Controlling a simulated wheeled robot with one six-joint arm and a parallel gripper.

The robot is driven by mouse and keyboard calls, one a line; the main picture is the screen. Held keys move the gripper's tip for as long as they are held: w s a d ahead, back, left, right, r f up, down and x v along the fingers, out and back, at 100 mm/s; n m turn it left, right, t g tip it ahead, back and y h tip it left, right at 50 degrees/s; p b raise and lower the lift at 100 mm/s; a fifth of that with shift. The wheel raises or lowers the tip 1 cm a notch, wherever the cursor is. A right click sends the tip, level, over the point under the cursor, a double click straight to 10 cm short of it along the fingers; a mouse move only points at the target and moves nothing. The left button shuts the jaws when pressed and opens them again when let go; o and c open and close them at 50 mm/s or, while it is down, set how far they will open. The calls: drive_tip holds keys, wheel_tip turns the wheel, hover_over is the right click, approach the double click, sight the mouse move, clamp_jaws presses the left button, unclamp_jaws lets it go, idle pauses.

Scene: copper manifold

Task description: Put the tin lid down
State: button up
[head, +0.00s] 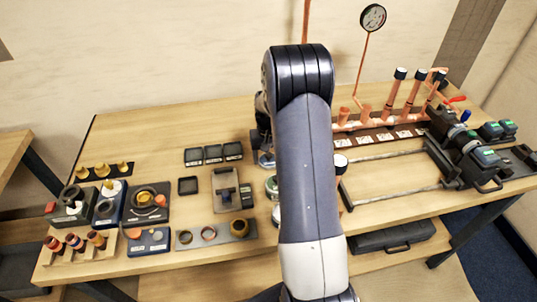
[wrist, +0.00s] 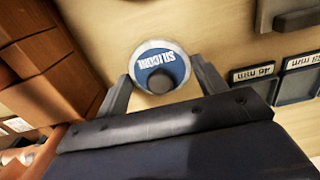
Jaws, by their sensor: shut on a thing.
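The tin lid (wrist: 150,55) is a round disc with a pale rim and a blue face lettered in white, with a dark round spot on it. It shows in the wrist view between the two fingers of my gripper (wrist: 163,78), which is shut on it. Whether it hangs above the wood or touches something below cannot be told. In the head view my gripper (head: 265,157) is partly hidden by my arm, near the middle of the bench. Two round tins, one a pale greenish disc (head: 271,186), stand just in front of it, partly covered by my arm.
Labelled dark trays (head: 213,153) lie left of my gripper, also in the wrist view (wrist: 297,85). A copper manifold (head: 385,118) and rails stand right. Fittings and dark holders (head: 148,200) fill the left end. Bare wood (head: 180,125) is free at back left.

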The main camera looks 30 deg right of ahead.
sight(269, 154)
drive_tip(key=shift+f, duration=0.2)
drive_tip(key=o, duration=0.9)
drive_tip(key=shift+o, duration=0.2)
drive_tip(key=shift+r, duration=0.1)
wheel_tip(269, 154, up, 12)
drive_tip(key=b, duration=0.1)
drive_tip(key=shift+r+b, duration=0.15)
drive_tip(key=shift+b, duration=0.2)
